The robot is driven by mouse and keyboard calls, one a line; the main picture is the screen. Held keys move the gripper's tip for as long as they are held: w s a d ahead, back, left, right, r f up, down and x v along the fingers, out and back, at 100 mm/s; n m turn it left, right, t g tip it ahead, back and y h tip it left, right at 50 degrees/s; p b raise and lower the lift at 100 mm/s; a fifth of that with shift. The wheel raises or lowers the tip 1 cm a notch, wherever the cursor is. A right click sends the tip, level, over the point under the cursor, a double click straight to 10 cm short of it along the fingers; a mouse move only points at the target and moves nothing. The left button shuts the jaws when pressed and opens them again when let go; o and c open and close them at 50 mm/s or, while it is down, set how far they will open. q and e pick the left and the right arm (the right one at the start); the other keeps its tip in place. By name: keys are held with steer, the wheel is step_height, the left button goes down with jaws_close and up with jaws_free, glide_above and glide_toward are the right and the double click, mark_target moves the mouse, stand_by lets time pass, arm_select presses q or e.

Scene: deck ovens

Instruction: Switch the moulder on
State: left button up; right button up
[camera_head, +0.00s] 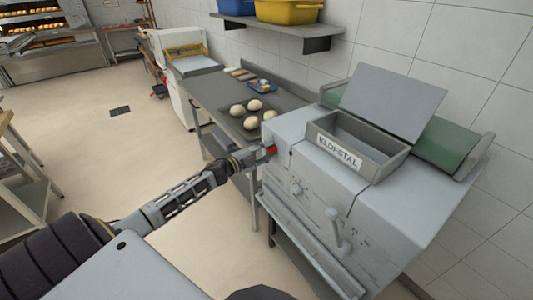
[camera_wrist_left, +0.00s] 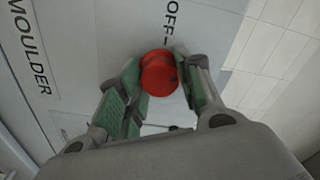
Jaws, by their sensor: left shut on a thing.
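The moulder (camera_head: 300,225) is a pale grey machine at the right of the head view, with a hopper labelled KLOFSTAL on top. A red knob (camera_head: 271,149) sits on its left side face. In the left wrist view the round red knob (camera_wrist_left: 159,73) is between the fingers of my left gripper (camera_wrist_left: 160,88), which is shut on it. The word OFF with a short mark stands just above the knob, and MOULDER is printed at the left. In the head view my left gripper (camera_head: 258,156) reaches the side face. My right gripper is not in view.
A wall shelf (camera_head: 285,28) holds yellow and blue bins. Wooden-topped shelving (camera_head: 22,160) stands at the left. The floor between is clear.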

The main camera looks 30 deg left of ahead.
arm_select(q)
steer(key=m+b, duration=0.1)
steer(key=m, duration=0.2)
steer(key=shift+f+m, duration=0.1)
steer(key=shift+m, duration=0.2)
steer(key=shift+m+b, duration=0.3)
steer(key=shift+m, duration=0.8)
steer(key=o, duration=1.1)
steer(key=shift+c, duration=0.2)
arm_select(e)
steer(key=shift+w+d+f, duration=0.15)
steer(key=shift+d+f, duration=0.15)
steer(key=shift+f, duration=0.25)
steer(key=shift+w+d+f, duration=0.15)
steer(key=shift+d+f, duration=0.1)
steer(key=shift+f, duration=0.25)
arm_select(q)
steer(key=shift+s, duration=0.15)
steer(key=shift+s+a, duration=0.25)
steer(key=shift+s, duration=0.35)
steer(key=v, duration=1)
steer(key=shift+s, duration=0.15)
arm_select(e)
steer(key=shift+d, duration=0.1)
